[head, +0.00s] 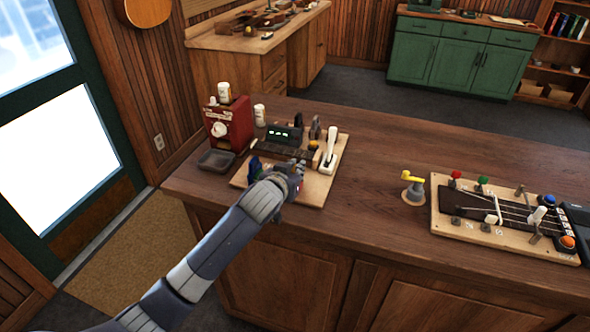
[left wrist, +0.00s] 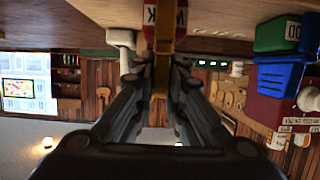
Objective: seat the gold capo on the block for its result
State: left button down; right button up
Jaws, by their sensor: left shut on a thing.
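My left gripper (left wrist: 163,72) is shut on a narrow gold piece (left wrist: 162,78), which looks like the gold capo; its far end is at the red block (left wrist: 164,12). I cannot tell whether they touch. The red block has a white label, partly covered, with a W and a K showing. A green block (left wrist: 277,35) with a label ending in OD and a blue block (left wrist: 281,78) stand to the right in the wrist view. My right gripper is out of view.
A red machine (head: 228,124) and grey tray (head: 215,159) stand left. A yellow-topped stand (head: 413,188) and a fretboard rig (head: 500,240) are right. The counter between is clear.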

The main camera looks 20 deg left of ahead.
pick_arm(q)
jog(key=shift+f, duration=0.25)
jog(key=c, duration=1.9)
grip_release()
jog(key=shift+s+r, duration=0.1)
jog(key=shift+s+r+p, duration=0.3)
jog(key=shift+s+p, duration=0.25)
jog(key=shift+p, duration=0.15)
jog(key=p+v, duration=0.6)
jog(key=v, duration=0.3)
jog(key=shift+s+p, duration=0.35)
